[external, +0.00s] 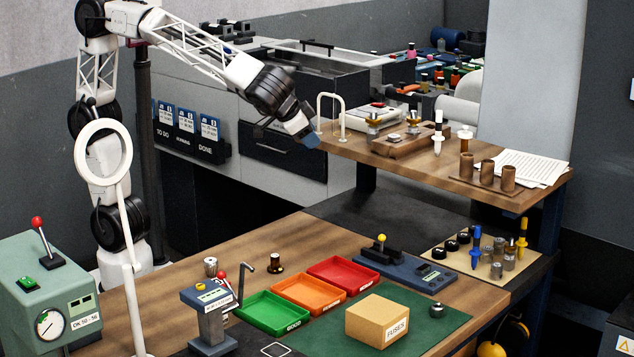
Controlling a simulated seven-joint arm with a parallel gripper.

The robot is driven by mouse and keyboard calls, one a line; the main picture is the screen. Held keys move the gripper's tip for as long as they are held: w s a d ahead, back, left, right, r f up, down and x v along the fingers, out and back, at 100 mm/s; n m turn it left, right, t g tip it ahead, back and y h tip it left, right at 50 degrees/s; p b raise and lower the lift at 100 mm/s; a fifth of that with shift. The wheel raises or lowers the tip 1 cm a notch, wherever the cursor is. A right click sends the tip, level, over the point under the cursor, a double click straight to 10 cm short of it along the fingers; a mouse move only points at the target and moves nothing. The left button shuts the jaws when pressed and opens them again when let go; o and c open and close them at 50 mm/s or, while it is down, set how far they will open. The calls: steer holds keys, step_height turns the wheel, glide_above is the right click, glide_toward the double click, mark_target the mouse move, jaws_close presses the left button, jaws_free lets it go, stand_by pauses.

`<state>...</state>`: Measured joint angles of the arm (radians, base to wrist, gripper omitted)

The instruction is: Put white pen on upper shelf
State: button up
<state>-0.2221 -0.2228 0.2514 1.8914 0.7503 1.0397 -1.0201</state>
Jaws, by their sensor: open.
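A white pen-like piece (438,128) with dark bands stands upright on the upper shelf (412,168), beside the right end of a wooden block. I cannot tell whether it rests on the shelf or in a small holder. My gripper (312,139) hangs in the air near the left end of the upper shelf, tilted down to the right. It is apart from the white pen, and no held object shows. Its fingers are small and partly hidden in this view.
A white arch (331,113) stands near my gripper. The shelf also holds wooden cups (487,171) and papers (536,167). Blue (475,247) and yellow (522,238) pens stand on a lower board. Trays (273,313) and a fuses box (377,321) occupy the bench.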

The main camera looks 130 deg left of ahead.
steer(key=s+d+f+m+h, duration=0.4)
steer(key=s+d+f, duration=0.3)
steer(key=s+d, duration=0.5)
steer(key=s+d+f+m+t+h, duration=0.1)
steer(key=s+d+f+m+h, duration=0.3)
steer(key=s+d, duration=0.8)
steer(key=s+f+m, duration=0.2)
steer(key=s+f, duration=0.1)
steer(key=s, duration=0.3)
steer(key=shift+d+f+m, duration=0.25)
steer(key=shift+f+m, duration=0.05)
steer(key=shift+f, duration=0.1)
steer(key=o, duration=0.6)
steer(key=shift+c, duration=0.2)
steer(key=shift+w, duration=0.1)
